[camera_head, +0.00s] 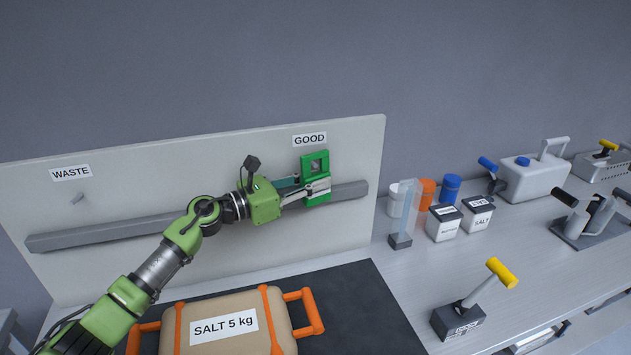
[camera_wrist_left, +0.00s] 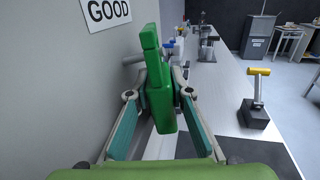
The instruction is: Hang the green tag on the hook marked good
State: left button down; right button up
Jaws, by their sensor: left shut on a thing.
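The green tag (camera_head: 325,176), a flat block with a square window in its upper part, is upright in front of the board below the GOOD label (camera_head: 309,139). My left gripper (camera_head: 318,189) is shut on its lower part. In the left wrist view the tag (camera_wrist_left: 161,103) stands between the two fingers (camera_wrist_left: 158,94). A short grey peg (camera_wrist_left: 133,59) reaches from the board towards the tag's upper part. I cannot tell whether it passes through the window. The hook (camera_head: 78,198) under the WASTE label (camera_head: 70,173) is bare. My right gripper is not in view.
A grey rail (camera_head: 120,229) runs along the board (camera_head: 225,155) behind the gripper. A SALT 5 kg bag (camera_head: 260,325) with orange handles lies on a dark mat (camera_head: 370,305) below. Jars, a clear tube (camera_head: 410,208) and a yellow-handled lever (camera_head: 480,297) stand to the right.

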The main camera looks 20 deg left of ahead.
pick_arm(q)
jog(key=shift+w+a+f, duration=0.25)
jog(key=shift+w+a, duration=0.05)
jog(key=shift+a, duration=0.3)
jog(key=c, duration=2.2)
grip_release()
jog(key=o, duration=0.5)
jog(key=shift+w+a+f, duration=0.1)
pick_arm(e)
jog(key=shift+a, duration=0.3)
